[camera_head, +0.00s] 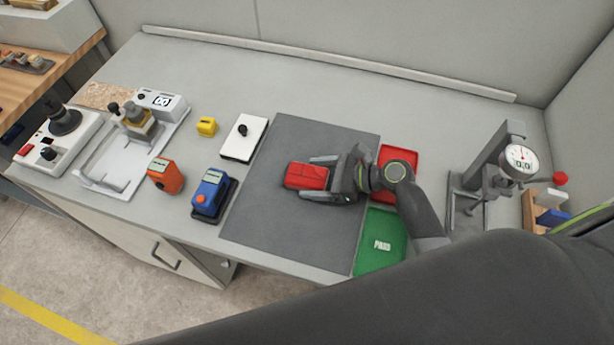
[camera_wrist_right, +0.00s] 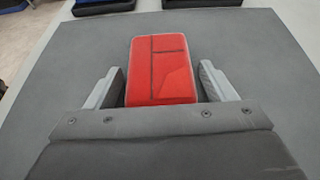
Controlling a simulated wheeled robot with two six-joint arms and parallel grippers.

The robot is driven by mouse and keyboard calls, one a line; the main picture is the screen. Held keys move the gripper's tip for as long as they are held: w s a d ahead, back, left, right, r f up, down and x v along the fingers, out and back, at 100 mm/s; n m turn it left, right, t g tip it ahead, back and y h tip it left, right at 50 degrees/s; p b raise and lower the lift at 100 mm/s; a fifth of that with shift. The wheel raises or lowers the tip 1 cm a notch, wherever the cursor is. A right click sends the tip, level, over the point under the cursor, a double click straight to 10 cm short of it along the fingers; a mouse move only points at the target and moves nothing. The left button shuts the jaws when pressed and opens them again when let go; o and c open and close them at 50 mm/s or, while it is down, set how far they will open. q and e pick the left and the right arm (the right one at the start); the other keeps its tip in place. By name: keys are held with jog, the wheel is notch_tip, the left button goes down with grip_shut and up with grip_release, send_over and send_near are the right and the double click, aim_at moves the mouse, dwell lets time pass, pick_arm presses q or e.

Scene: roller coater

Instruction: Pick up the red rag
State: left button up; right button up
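The red rag (camera_head: 306,176) is a folded red block lying on the dark grey mat (camera_head: 290,228). In the right wrist view the rag (camera_wrist_right: 160,68) shows fold lines on its top. My right gripper (camera_head: 320,179) is low over the mat, with one finger on each side of the rag's near end. In the wrist view the right gripper (camera_wrist_right: 160,92) is open, with a gap visible between the rag and each finger. My left gripper is not in view.
Right of the mat are a red tray (camera_head: 398,155) and a green tray (camera_head: 380,242) marked PASS. A dial gauge stand (camera_head: 490,170) stands further right. A blue device (camera_head: 211,194), an orange device (camera_head: 165,175) and a white box (camera_head: 244,138) sit left.

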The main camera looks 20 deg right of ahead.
jog(key=c, duration=0.8)
jog(key=shift+o, duration=0.2)
